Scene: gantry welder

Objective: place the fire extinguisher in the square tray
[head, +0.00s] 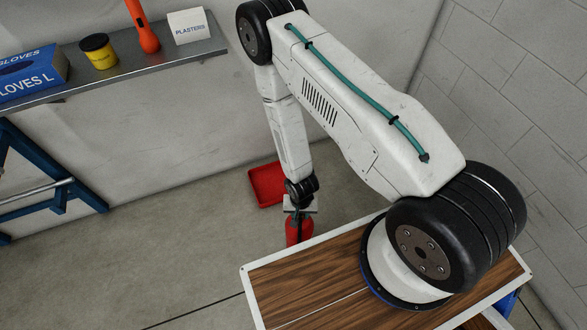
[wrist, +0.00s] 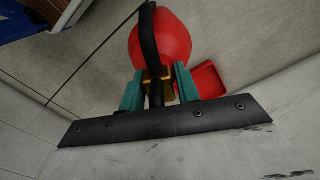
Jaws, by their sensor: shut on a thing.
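The red fire extinguisher (head: 300,230) hangs upright below my gripper in the head view, beyond the edge of the wooden top. Its red body (wrist: 172,42) and black hose (wrist: 148,38) fill the upper middle of the wrist view. My gripper (wrist: 159,88) is shut on the extinguisher's brass and black neck, with a green finger on each side. A red square tray (head: 266,186) lies on the floor by the wall, behind and left of the extinguisher. The tray (wrist: 209,78) also shows right of the extinguisher in the wrist view. The extinguisher's base is hidden in both views.
A grey shelf (head: 130,68) at upper left holds a blue glove box (head: 32,74), a yellow tub (head: 99,51), an orange torch (head: 143,28) and a plasters box (head: 189,27). A blue trestle (head: 50,185) stands at left. Floor between is clear.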

